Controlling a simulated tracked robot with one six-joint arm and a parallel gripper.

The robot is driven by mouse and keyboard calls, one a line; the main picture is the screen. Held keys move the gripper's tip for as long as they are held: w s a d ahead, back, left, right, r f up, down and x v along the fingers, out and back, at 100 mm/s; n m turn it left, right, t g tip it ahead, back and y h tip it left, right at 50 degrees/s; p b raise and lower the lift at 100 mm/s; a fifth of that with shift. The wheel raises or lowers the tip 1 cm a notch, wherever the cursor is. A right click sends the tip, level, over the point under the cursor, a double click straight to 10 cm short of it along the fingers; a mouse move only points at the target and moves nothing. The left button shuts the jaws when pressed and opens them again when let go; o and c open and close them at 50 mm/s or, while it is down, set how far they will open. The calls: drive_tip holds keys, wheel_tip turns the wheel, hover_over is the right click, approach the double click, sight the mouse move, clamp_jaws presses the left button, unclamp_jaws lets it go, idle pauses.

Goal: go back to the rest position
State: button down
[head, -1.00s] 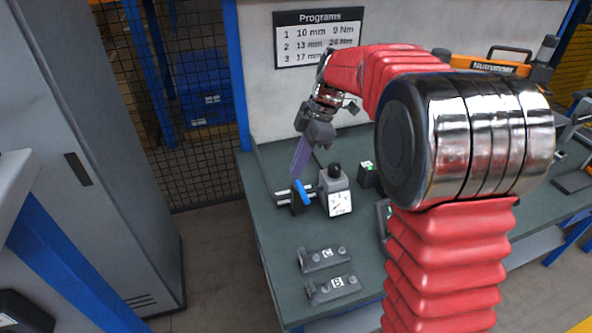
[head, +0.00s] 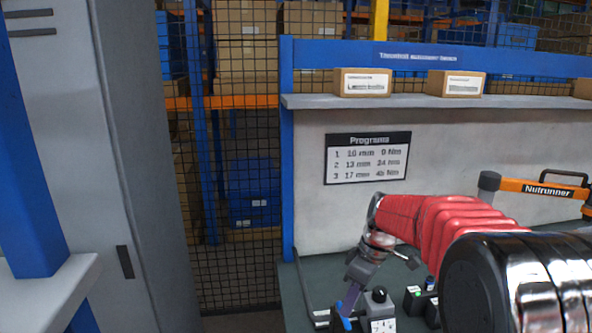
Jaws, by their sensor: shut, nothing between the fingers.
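My gripper (head: 349,299) hangs low over the bench, pointing down, at the end of my red-sleeved arm. Its purple-grey fingers look shut and hold nothing. Just below the fingertips is a small blue lever (head: 344,318) on a dark fixture, beside a grey gauge unit (head: 380,312) with a black knob. I cannot tell whether the fingertips touch the lever. The lower part of the fixture is cut off by the picture's bottom edge.
The bench (head: 291,298) has a back panel with a Programs sign (head: 367,158) and a shelf holding boxes (head: 362,82). An orange Nutrunner tool (head: 545,189) is at right. A grey cabinet (head: 95,150) and mesh fence (head: 236,170) stand left.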

drive_tip(key=s+d+r+m+t+h, duration=0.1)
drive_tip(key=s+r+m+t, duration=0.1)
drive_tip(key=s, duration=0.6)
drive_tip(key=s+d+r+m+t+h, duration=0.1)
drive_tip(key=s+r+m+t, duration=0.1)
drive_tip(key=s+m, duration=0.3)
drive_tip(key=s+d+r+m+t+h, duration=0.1)
drive_tip(key=s+r+m, duration=0.2)
drive_tip(key=s, duration=0.9)
drive_tip(key=shift+r+m+t, duration=0.2)
drive_tip(key=shift+m+t, duration=0.2)
drive_tip(key=shift+m, duration=0.2)
